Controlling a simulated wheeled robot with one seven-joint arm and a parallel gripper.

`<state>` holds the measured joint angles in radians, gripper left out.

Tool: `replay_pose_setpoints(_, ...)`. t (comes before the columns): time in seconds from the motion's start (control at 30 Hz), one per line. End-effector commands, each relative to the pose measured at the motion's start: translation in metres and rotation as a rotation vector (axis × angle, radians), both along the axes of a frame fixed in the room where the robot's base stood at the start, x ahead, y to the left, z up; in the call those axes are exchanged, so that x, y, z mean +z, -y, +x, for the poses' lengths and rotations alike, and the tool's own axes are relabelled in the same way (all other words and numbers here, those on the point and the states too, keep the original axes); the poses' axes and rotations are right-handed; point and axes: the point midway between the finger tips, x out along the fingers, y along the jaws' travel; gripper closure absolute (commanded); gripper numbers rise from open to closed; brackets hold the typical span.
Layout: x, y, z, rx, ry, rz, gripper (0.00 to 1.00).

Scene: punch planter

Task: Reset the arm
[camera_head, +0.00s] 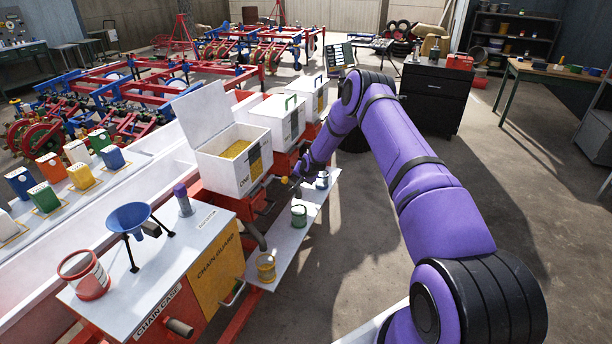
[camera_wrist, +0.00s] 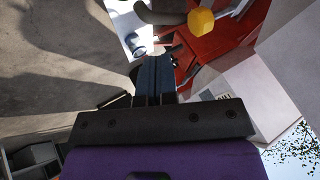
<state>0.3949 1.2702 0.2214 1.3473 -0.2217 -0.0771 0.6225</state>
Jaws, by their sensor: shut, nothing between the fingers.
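My purple arm reaches out over the front of the red machine in the head view. My gripper (camera_head: 294,182) is at its end, low beside the open white seed box (camera_head: 231,160). In the wrist view my gripper (camera_wrist: 156,62) has its dark fingers together, with nothing between them. A yellow knob (camera_wrist: 201,20) is ahead and right of the fingertips; it also shows in the head view (camera_head: 285,180). A small cup (camera_wrist: 137,47) stands on a pale shelf just left of the fingertips.
The narrow shelf (camera_head: 283,240) holds a green pot (camera_head: 298,216), a yellow pot (camera_head: 266,267) and a blue-rimmed pot (camera_head: 322,180). The open lid (camera_head: 200,112) stands up. A blue funnel (camera_head: 129,218) is at left. The floor (camera_head: 365,260) at right is clear.

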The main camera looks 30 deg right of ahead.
Motion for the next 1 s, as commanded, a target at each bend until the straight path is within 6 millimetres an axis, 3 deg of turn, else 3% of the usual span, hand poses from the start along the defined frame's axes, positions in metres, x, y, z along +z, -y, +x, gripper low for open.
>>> replay_pose_setpoints(0.3, 0.036, 0.000, -0.027, -0.001, -0.001, 0.000, 1.00)
replay_pose_setpoints(0.73, 0.053, -0.002, -0.033, 0.008, -0.002, -0.007, 1.00)
replay_pose_setpoints(0.87, 0.090, -0.010, -0.033, 0.040, -0.008, -0.032, 1.00)
replay_pose_setpoints(1.0, 0.149, -0.023, -0.040, 0.093, -0.025, -0.077, 1.00)
